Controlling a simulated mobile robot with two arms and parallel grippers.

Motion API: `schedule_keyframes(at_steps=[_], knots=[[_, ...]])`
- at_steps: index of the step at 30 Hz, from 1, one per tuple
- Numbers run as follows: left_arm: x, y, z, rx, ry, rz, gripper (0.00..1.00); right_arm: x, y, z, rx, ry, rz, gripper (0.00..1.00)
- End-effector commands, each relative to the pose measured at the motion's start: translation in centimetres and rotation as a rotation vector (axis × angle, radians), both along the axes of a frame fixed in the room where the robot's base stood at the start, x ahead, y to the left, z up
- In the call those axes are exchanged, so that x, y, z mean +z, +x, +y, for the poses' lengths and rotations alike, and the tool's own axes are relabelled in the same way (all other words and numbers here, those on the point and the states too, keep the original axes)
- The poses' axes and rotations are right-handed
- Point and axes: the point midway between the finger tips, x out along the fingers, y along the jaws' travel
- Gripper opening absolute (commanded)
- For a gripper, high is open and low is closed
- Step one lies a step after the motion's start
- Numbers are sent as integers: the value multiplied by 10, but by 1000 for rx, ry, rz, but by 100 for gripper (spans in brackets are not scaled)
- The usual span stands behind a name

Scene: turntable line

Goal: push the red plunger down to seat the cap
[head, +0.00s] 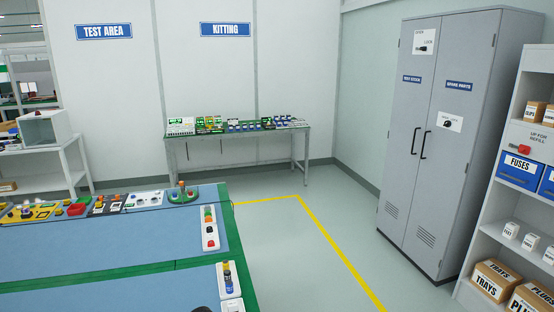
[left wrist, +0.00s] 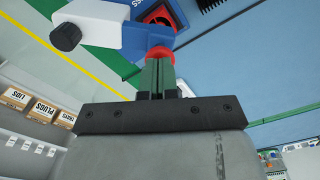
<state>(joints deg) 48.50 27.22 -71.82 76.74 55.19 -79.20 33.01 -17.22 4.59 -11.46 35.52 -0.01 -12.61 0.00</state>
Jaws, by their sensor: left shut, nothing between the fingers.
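In the left wrist view my left gripper (left wrist: 159,68) is shut and empty, its two green fingers pressed together. Its tips point at a round red plunger (left wrist: 160,52) and overlap its edge in the picture. I cannot tell whether they touch it. The plunger is beside a blue and white device (left wrist: 110,25) with a black knob (left wrist: 66,36) at its left end. The cap cannot be made out. Neither gripper shows in the head view.
A blue-topped bench (head: 110,245) with green edges is at the lower left, with several small devices along its back. A kitting table (head: 240,133) stands by the wall. A grey cabinet (head: 440,150) and shelves (head: 490,228) stand right. The floor between (head: 285,255) is clear.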

Motion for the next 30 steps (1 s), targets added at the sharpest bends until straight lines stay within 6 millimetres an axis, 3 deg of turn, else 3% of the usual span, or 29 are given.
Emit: schedule_keyframes(at_steps=[8,30], knots=[[-10,0,0,-1,0,0,0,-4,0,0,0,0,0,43],[-13,0,-1,-1,-1,1,0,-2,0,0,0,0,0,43]])
